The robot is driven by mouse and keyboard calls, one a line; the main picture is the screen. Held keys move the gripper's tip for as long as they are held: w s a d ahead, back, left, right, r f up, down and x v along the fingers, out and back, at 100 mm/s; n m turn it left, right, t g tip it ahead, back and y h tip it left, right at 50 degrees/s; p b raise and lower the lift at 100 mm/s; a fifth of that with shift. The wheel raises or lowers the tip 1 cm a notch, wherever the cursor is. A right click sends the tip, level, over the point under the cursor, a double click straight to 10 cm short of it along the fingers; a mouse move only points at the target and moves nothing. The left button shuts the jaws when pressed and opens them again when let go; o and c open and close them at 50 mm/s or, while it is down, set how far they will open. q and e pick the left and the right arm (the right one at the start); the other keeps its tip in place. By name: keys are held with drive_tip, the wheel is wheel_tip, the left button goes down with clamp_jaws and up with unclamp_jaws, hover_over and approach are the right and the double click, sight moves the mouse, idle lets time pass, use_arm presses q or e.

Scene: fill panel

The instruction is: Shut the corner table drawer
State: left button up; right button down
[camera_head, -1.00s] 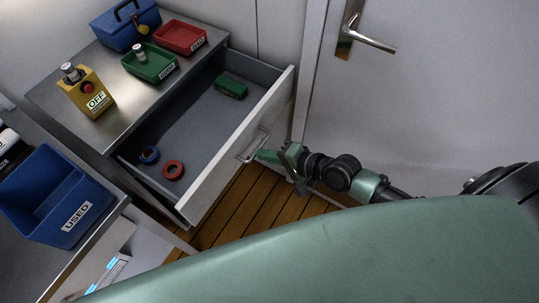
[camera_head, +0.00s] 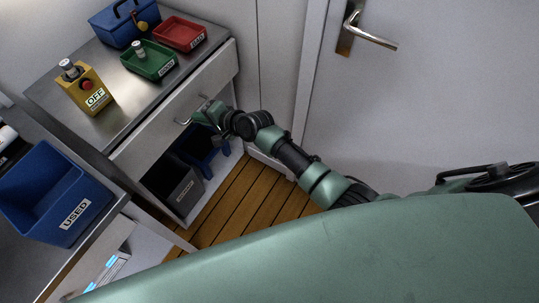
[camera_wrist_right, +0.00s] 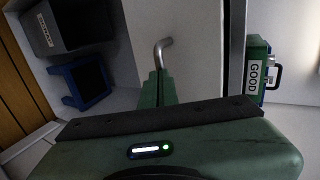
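The corner table drawer (camera_head: 215,75) sits in the metal-topped cabinet, its light front about flush with the cabinet under the top. No drawer interior shows in the head view. Its bent metal handle (camera_head: 182,121) shows beside my right gripper (camera_head: 208,113). In the wrist view the handle (camera_wrist_right: 161,50) runs down between the green fingers of my right gripper (camera_wrist_right: 156,88), which are close together on it. The rest of the handle is hidden by the fingers. My left gripper is not in view.
On the cabinet stand a yellow OFF box (camera_head: 86,90), a green GOOD tray (camera_head: 150,62), a red tray (camera_head: 180,35) and a blue toolbox (camera_head: 125,22). Below the drawer are a grey bin (camera_head: 178,188) and a blue item (camera_head: 212,160). A door (camera_head: 430,110) is at right.

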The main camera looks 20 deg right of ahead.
drive_tip(key=shift+w+a, duration=0.75)
drive_tip(key=shift+w, duration=0.25)
drive_tip(key=shift+r+b, duration=0.2)
drive_tip(key=shift+b, duration=0.1)
drive_tip(key=shift+r, duration=0.1)
